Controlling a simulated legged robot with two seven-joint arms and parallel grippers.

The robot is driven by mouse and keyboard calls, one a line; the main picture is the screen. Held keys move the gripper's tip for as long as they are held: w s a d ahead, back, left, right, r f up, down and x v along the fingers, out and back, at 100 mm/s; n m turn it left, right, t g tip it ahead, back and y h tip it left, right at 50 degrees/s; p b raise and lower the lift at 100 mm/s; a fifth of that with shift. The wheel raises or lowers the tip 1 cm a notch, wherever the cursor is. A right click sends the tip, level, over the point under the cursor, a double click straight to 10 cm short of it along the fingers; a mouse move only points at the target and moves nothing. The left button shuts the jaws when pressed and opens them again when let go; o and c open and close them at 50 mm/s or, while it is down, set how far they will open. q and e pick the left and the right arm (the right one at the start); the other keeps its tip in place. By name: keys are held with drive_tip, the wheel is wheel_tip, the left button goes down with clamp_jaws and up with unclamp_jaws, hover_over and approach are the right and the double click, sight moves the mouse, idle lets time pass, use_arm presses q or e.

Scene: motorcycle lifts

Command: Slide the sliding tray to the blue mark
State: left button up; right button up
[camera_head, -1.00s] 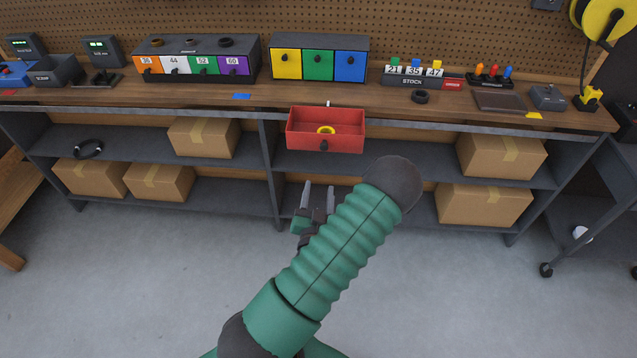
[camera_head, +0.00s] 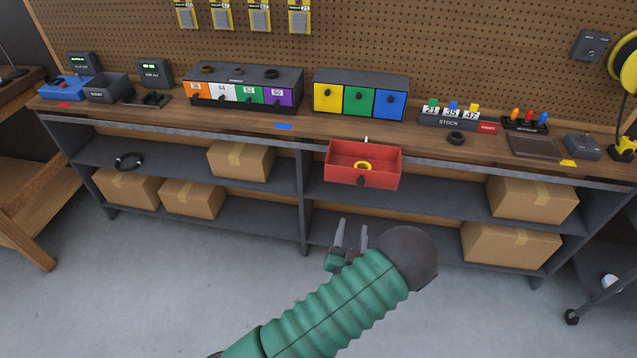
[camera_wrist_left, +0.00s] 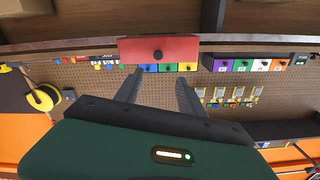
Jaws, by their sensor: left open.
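The sliding tray is a red open box (camera_head: 338,172) at the front edge of the workbench, with a dark knob (camera_head: 361,181) on its front and a yellow ring (camera_head: 363,166) inside. The blue mark (camera_head: 284,126) is a small patch on the bench top, left of the tray. My left gripper (camera_head: 352,226) is open and empty, below and in front of the tray, apart from it. In the left wrist view the red tray front (camera_wrist_left: 158,49) shows beyond the two spread fingers (camera_wrist_left: 158,92). My right gripper is not in view.
Drawer units with orange-to-purple fronts (camera_head: 243,90) and yellow, green and blue fronts (camera_head: 359,97) stand behind on the bench. A dark ring (camera_head: 455,138) and stock rack (camera_head: 447,119) are to the right. Cardboard boxes (camera_head: 240,160) fill shelves below. The floor in front is clear.

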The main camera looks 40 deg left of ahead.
sight(361, 184)
use_arm(q)
drive_tip(key=x, duration=1.6)
drive_tip(key=shift+w+d+f, duration=0.1)
drive_tip(key=shift+w, duration=0.45)
drive_tip(key=shift+d, duration=0.1)
clamp_jaws()
drive_tip(key=shift+s, duration=0.1)
